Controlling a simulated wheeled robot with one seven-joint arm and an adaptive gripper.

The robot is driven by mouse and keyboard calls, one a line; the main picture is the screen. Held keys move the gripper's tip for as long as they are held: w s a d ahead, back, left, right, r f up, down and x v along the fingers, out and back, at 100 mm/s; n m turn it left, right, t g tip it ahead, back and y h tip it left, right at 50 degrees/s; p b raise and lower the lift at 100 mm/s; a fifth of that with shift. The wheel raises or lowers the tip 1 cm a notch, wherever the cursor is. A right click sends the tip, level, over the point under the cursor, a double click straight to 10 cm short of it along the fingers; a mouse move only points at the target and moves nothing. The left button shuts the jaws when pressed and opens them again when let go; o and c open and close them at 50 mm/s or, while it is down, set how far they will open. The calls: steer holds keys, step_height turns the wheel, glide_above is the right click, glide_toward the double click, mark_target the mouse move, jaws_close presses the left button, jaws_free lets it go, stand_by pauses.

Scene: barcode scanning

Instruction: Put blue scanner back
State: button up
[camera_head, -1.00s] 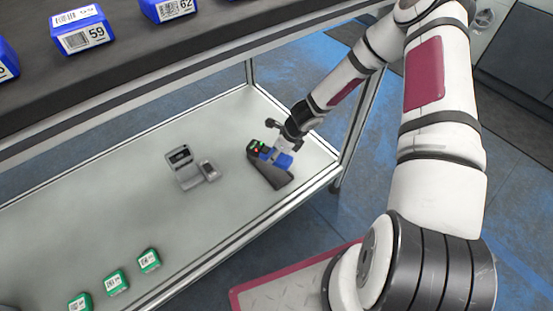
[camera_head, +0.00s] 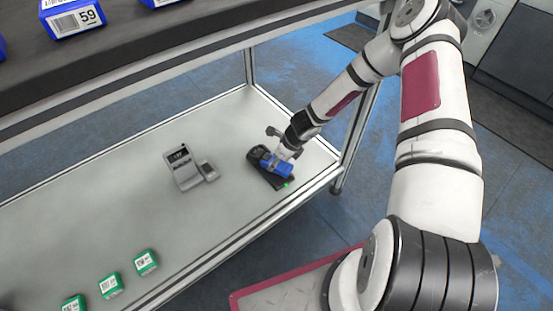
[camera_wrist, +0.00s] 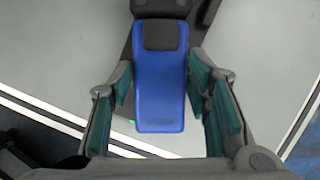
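The blue scanner (camera_head: 276,167) with a dark head lies along its black cradle (camera_head: 264,177) on the lower shelf. A small green light shows at the near end of the cradle. My gripper (camera_head: 285,154) is at the scanner, reaching from the upper right. In the wrist view, the scanner's blue body (camera_wrist: 158,95) lies between the teal finger pads of my gripper (camera_wrist: 160,78). The scanner hides much of the cradle.
A grey device with a small handset (camera_head: 185,168) stands left of the cradle. Several green labelled boxes (camera_head: 110,286) sit at the shelf's front left. Blue labelled boxes (camera_head: 72,18) are on the upper shelf (camera_head: 150,60). A metal post (camera_head: 357,135) rises at the shelf's right corner.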

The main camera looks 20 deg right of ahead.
steer(key=shift+o, duration=1.4)
steer(key=shift+r, duration=0.1)
steer(key=shift+r, duration=0.3)
steer(key=p+v, duration=0.5)
steer(key=v, duration=0.7)
steer(key=shift+s, duration=0.1)
